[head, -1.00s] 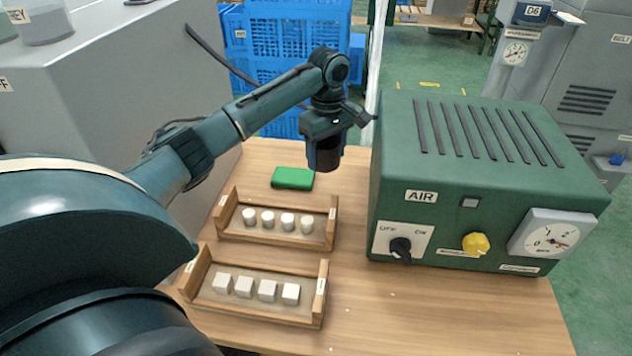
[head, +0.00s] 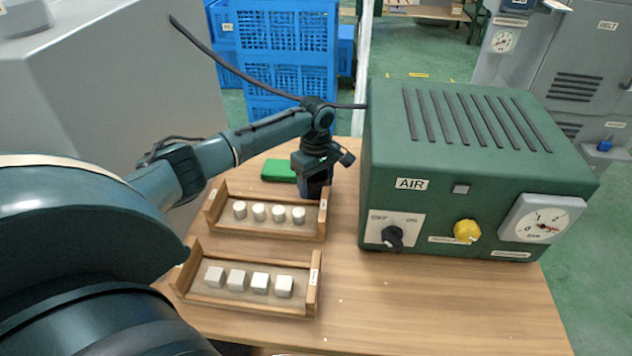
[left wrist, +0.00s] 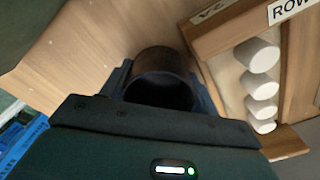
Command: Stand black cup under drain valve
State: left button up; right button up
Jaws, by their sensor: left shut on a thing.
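My left gripper (head: 316,190) is low over the table, just behind the right end of the back wooden tray and left of the green AIR unit (head: 480,150). It is shut on the black cup (left wrist: 165,65), whose open mouth and dark wall show between the blue fingers in the left wrist view. In the head view the hand mostly hides the cup, and I cannot tell whether its base touches the table. I cannot pick out a drain valve in either view. My right gripper is not in view.
The back wooden tray (head: 262,229) holds several white cylinders; the front wooden tray (head: 248,305) holds several white cubes. A green block (head: 278,172) lies behind them, left of the hand. A black hose (head: 235,70) runs to the AIR unit. The table (head: 420,310) is clear at front right.

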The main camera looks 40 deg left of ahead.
pick_arm(q)
jog(key=o, duration=0.7)
jog(key=shift+f, duration=0.1)
